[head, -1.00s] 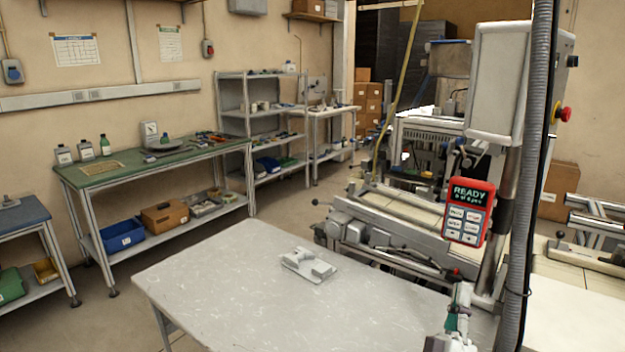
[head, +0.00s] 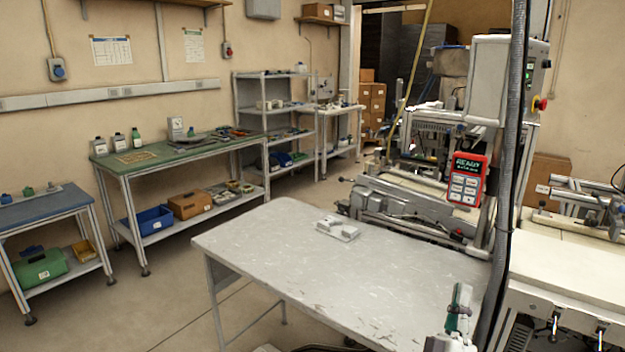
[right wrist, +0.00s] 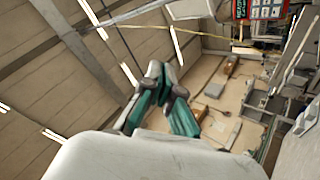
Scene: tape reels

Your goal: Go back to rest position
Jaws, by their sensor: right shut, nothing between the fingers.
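My right gripper (head: 460,300) shows at the bottom right of the head view, raised in front of the grey table (head: 330,275). Its green and grey fingers also show in the right wrist view (right wrist: 165,80), where they come together with nothing between them. My left gripper is in neither view. A small pale grey fixture (head: 337,228) lies on the far part of the table, well away from the right gripper.
A machine with a red control panel (head: 467,180) stands behind the table at right. A dark ribbed hose (head: 508,130) hangs near my right gripper. A green-topped bench (head: 180,152) and blue-topped bench (head: 45,210) stand left. Open floor (head: 175,290) lies between.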

